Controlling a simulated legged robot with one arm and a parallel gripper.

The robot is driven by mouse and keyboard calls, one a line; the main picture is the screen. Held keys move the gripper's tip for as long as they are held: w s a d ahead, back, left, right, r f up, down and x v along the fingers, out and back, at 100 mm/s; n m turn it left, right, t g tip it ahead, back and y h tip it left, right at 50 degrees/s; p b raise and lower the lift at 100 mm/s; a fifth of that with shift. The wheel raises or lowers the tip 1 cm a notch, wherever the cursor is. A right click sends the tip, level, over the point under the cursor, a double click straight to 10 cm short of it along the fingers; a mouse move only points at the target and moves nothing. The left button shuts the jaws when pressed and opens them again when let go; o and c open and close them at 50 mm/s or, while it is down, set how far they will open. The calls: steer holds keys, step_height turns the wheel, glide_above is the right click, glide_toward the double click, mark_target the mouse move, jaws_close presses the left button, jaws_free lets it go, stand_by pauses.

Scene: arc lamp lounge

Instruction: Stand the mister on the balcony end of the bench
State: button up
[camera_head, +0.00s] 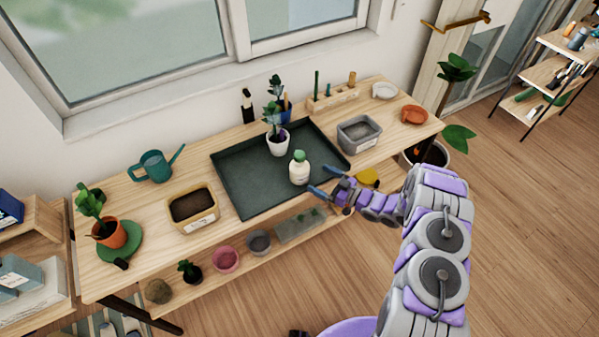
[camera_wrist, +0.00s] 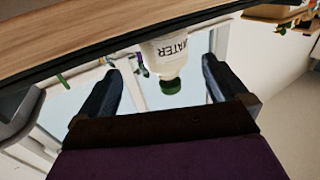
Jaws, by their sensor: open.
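The mister is a white bottle (camera_head: 299,168) with a green cap, standing upright on the dark green tray (camera_head: 240,185) on the wooden bench (camera_head: 150,215). My gripper (camera_head: 320,181) is open at the tray's front right edge, its fingers pointing at the bottle from the right. In the wrist view the bottle (camera_wrist: 168,52), with a label reading "WATER", appears upside down. There it lies between the open fingers of my gripper (camera_wrist: 160,72) and just beyond them, not gripped. The bench's right end, nearest the glass door (camera_head: 482,50), holds an orange dish (camera_head: 414,114).
A potted plant (camera_head: 278,140) stands behind the bottle. A grey tub (camera_head: 358,133), white bowl (camera_head: 384,90) and wooden tool holder (camera_head: 332,97) occupy the bench's right part. A soil planter (camera_head: 194,208) is left of the tray. A large floor plant (camera_head: 432,150) stands beyond the right end.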

mark_target(299, 169)
steer(key=x, duration=0.4)
steer(key=shift+s+r+b+x, duration=0.15)
steer(key=shift+b+x, duration=0.3)
steer(key=shift+x, duration=0.9)
steer(key=shift+s+r+b+x, duration=0.1)
steer(key=shift+b+x, duration=0.35)
steer(key=shift+x, duration=0.9)
steer(key=shift+a, duration=0.15)
steer(key=shift+c, duration=0.5)
steer(key=c, duration=1.3)
